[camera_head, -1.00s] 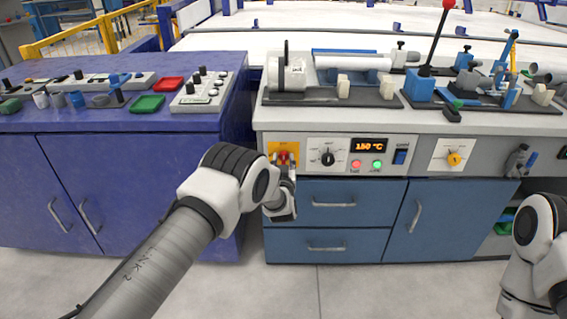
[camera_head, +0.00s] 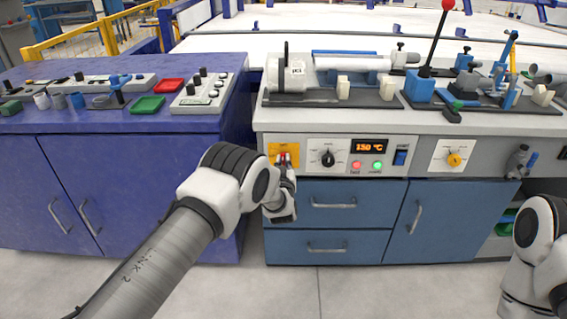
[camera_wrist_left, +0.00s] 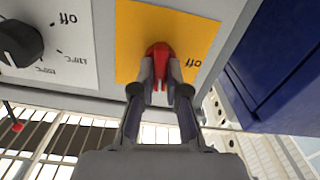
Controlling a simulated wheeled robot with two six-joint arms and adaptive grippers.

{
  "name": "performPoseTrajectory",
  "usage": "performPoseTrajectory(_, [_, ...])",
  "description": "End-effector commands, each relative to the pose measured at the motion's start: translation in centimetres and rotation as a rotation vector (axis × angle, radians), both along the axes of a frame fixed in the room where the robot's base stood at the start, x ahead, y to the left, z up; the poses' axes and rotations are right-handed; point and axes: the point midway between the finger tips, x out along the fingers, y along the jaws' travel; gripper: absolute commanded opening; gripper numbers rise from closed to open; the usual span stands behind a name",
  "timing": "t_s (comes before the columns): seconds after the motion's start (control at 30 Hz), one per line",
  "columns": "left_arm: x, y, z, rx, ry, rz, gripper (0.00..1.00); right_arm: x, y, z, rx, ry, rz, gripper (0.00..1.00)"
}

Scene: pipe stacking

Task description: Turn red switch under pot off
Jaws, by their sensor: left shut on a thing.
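The red switch (camera_wrist_left: 158,52) sits on a yellow plate (camera_wrist_left: 128,40) marked "off", on the bench's front panel. My left gripper (camera_wrist_left: 160,84) is shut on the switch, with one finger on each side of it. In the head view the yellow plate (camera_head: 275,149) is at the left end of the panel, and my left gripper (camera_head: 284,168) reaches up to it from below. The fingers partly cover the switch there. My right arm shows at the right edge, but its gripper is out of view.
A black knob (camera_head: 328,158), a display reading 150 °C (camera_head: 370,146) and a blue rocker switch (camera_head: 400,157) lie right of the plate. A yellow knob (camera_head: 454,159) is farther right. Blue drawers (camera_head: 335,190) are below, and a purple cabinet (camera_head: 120,190) stands left.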

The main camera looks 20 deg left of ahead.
Motion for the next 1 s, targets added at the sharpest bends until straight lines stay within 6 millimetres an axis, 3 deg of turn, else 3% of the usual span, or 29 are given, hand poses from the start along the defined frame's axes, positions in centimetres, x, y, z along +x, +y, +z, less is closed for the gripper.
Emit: performPoseTrajectory(1.0, [0.1,0.4,0.2,-0.906,-0.271,-0.004,0.0,0.0,0.0,-2.1,0.0,0.0,0.0,0.4])
